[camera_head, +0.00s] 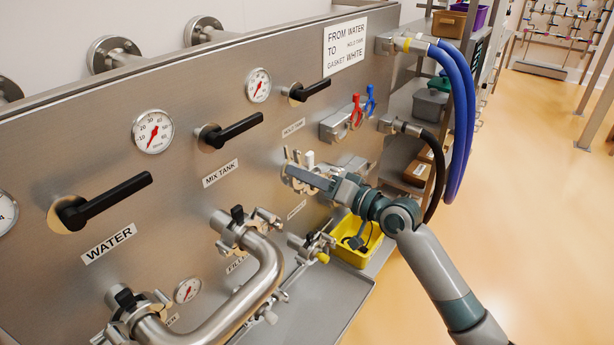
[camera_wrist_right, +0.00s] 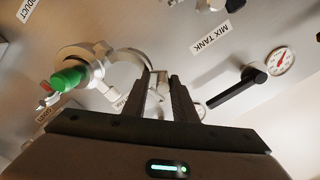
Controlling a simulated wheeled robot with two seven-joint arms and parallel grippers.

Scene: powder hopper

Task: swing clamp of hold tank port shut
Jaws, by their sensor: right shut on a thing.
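The hold tank port stands on the steel panel near its right end, largely hidden behind my right gripper in the head view. Its metal clamp (camera_head: 291,158) shows just above and left of the fingers. In the right wrist view the clamp's curved half (camera_wrist_right: 124,66) reaches to the fingertips, beside a round metal fitting (camera_wrist_right: 76,58). My right gripper (camera_head: 296,174) is at the port, and its two dark fingers (camera_wrist_right: 164,84) are close together on the clamp. The exact contact is hard to see. My left gripper is not in view.
A bent steel pipe (camera_head: 262,270) stands out from the panel at lower left. Black valve handles (camera_head: 235,131) project above. A yellow bin (camera_head: 355,246) sits below my right arm. Blue hoses (camera_head: 463,115) and a black hose (camera_head: 437,170) hang at right.

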